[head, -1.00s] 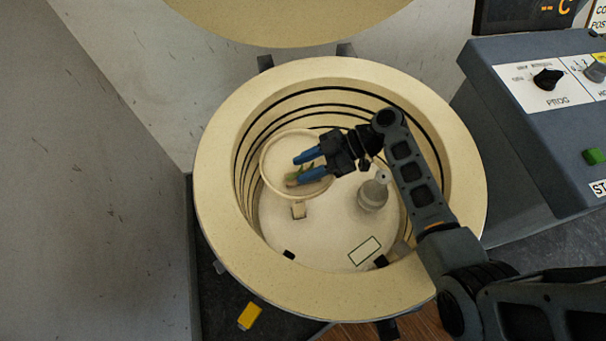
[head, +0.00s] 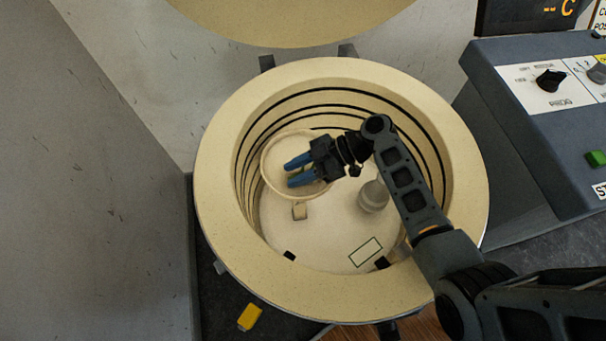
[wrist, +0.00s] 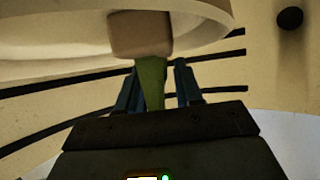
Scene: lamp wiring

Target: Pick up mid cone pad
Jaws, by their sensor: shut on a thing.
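The mid cone pad, a pinkish-tan block (wrist: 140,35) with a green upright piece (wrist: 152,80), shows at my gripper's tips in the wrist view. My gripper (head: 290,174) has blue fingers and is low inside the round kiln, over the round shelf (head: 268,182). In the wrist view the fingers (wrist: 156,76) are shut on the green piece, with the tan block beyond the tips. In the head view the fingers hide most of the pad. I cannot tell whether its block touches the shelf.
The cream kiln wall (head: 222,215) rings my arm closely. A pale bottle-shaped post (head: 373,196) stands right of the shelf, partly behind my arm. A control box (head: 540,130) stands at right.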

